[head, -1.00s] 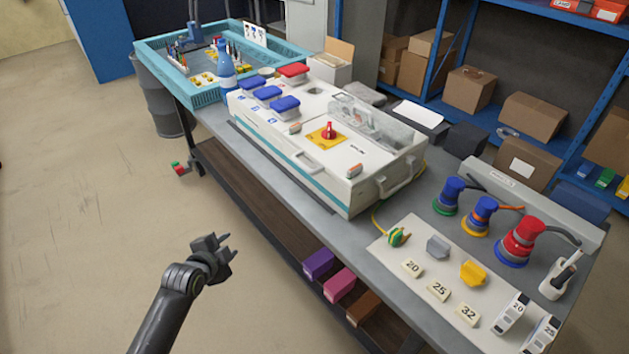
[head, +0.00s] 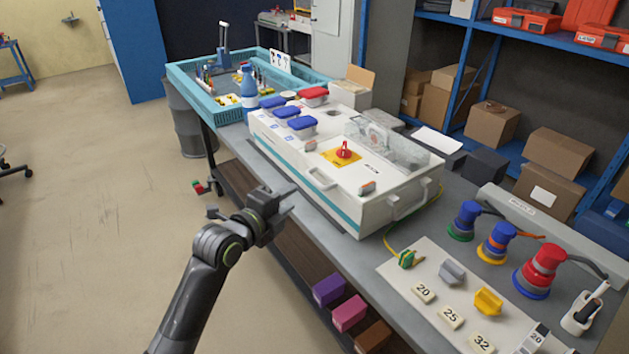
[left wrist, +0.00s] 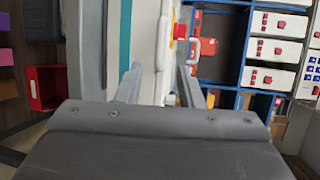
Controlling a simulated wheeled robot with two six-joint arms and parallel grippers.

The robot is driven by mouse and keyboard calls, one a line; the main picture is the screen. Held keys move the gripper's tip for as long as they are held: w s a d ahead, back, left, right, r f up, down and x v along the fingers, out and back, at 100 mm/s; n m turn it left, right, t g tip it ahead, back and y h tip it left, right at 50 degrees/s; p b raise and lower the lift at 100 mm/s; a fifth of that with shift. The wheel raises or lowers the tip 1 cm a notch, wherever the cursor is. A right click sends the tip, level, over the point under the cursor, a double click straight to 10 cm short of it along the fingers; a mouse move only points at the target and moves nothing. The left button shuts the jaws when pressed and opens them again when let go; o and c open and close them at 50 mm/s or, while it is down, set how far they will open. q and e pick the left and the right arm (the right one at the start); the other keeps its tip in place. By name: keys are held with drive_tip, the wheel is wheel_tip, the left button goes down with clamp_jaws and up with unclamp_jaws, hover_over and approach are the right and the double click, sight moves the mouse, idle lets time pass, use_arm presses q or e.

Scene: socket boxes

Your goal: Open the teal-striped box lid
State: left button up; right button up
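The white box (head: 290,172) with a teal stripe (head: 345,220) along its front side stands on the bench, its lid shut. The lid carries a red knob on a yellow plate (head: 343,155), a clear window, a front handle (head: 321,180) and two latches, one at the left (head: 310,145) and one at the right (head: 367,188). My left gripper (head: 287,203) is in front of the box, apart from it, with nothing held. In the left wrist view its two fingers (left wrist: 160,88) are spread, with the white and teal box side (left wrist: 146,45) beyond them. My right gripper is out of view.
A teal crate (head: 188,85) is behind. Plugs and number tags (head: 450,318) lie at the right. Open floor is at the left.

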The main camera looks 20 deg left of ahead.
sight(312, 182)
use_arm(q)
drive_tip(key=x, duration=1.1)
drive_tip(key=shift+w+f+p, duration=0.1)
drive_tip(key=shift+w+p, duration=0.2)
drive_tip(key=shift+p, duration=0.1)
clamp_jaws()
